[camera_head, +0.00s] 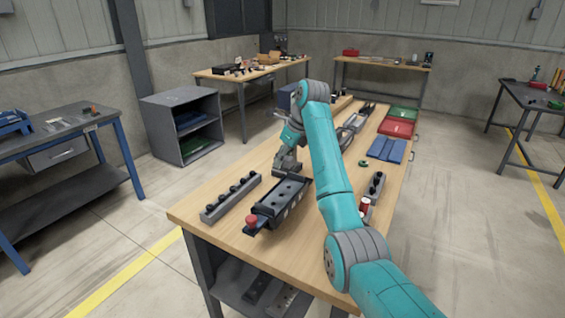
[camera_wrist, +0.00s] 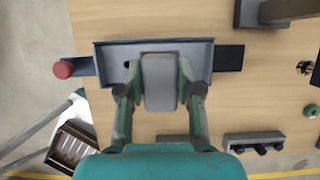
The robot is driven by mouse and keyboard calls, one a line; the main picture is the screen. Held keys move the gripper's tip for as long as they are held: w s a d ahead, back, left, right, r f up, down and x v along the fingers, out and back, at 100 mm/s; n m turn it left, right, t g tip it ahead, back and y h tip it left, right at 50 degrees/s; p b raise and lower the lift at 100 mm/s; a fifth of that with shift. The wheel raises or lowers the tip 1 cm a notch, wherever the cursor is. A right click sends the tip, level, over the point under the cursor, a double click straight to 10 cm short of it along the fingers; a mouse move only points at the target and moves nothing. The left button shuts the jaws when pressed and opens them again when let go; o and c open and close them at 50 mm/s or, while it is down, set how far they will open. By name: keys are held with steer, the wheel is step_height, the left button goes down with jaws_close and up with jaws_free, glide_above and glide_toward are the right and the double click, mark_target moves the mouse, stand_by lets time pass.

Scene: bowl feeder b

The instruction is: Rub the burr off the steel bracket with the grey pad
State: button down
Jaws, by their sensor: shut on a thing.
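My gripper (camera_head: 287,160) is shut on the grey pad (camera_wrist: 160,82), which shows as a grey block between its fingers in the wrist view. The pad is over the middle of a dark, long holder (camera_wrist: 103,82) with a red knob (camera_wrist: 64,69) at one end. In the head view the holder (camera_head: 268,212) lies on the wooden bench. A grey piece with a dark hole (camera_wrist: 127,64) lies in the holder, partly covered by the pad; it may be the steel bracket. I cannot make out the burr, or whether the pad touches the piece.
A rail with black knobs (camera_head: 230,199) lies left of the holder, and a shorter one (camera_head: 376,186) lies right. The near left corner is clear.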

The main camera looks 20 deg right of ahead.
steer(key=shift+r, duration=2.2)
